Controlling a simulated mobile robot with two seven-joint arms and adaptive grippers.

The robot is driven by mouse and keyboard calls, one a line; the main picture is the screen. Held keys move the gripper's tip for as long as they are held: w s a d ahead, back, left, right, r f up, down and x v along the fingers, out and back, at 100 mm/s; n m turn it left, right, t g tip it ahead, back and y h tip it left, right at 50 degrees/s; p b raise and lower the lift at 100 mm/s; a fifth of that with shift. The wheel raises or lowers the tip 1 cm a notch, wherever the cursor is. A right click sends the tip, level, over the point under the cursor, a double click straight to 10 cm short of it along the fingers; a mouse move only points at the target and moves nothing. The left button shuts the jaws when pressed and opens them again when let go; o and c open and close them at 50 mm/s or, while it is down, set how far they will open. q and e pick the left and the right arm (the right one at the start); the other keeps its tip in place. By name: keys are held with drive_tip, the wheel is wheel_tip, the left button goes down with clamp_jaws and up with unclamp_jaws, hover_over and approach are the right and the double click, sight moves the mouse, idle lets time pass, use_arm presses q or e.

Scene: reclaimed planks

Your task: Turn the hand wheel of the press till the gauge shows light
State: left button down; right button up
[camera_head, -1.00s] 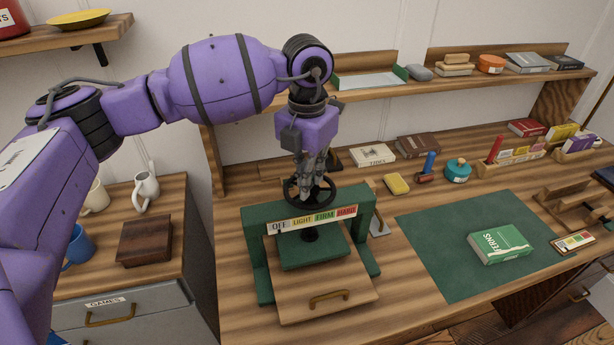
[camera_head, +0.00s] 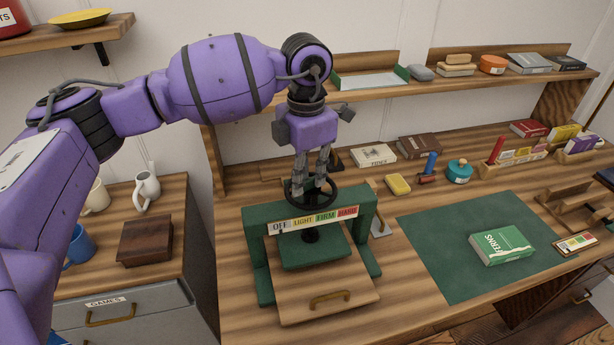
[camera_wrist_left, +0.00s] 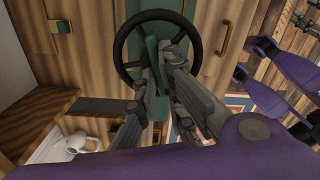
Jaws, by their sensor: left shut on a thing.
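The green press (camera_head: 254,245) stands on the bench with a black hand wheel (camera_head: 331,200) on top. The wheel also shows in the left wrist view (camera_wrist_left: 120,45), seen from above. The gauge strip (camera_head: 313,219) on the press's crossbar reads OFF, LIGHT, FIRM and HARD; I cannot clearly make out its pointer. My left gripper (camera_head: 312,186) points down over the wheel, its fingers shut on the wheel near the middle. In the left wrist view its fingertips (camera_wrist_left: 158,68) reach inside the rim and partly hide the hub.
A wooden board with a brass handle (camera_head: 330,300) is at the press's foot. A shelf (camera_head: 390,92) runs behind the arm.

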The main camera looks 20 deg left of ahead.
sight(306, 180)
use_arm(q)
drive_tip(key=shift+w+a+m, duration=0.1)
drive_tip(key=shift+m, duration=1)
drive_tip(key=c, duration=1.9)
unclamp_jaws()
drive_tip(key=shift+o, duration=0.2)
wheel_tip(306, 180, up, 12)
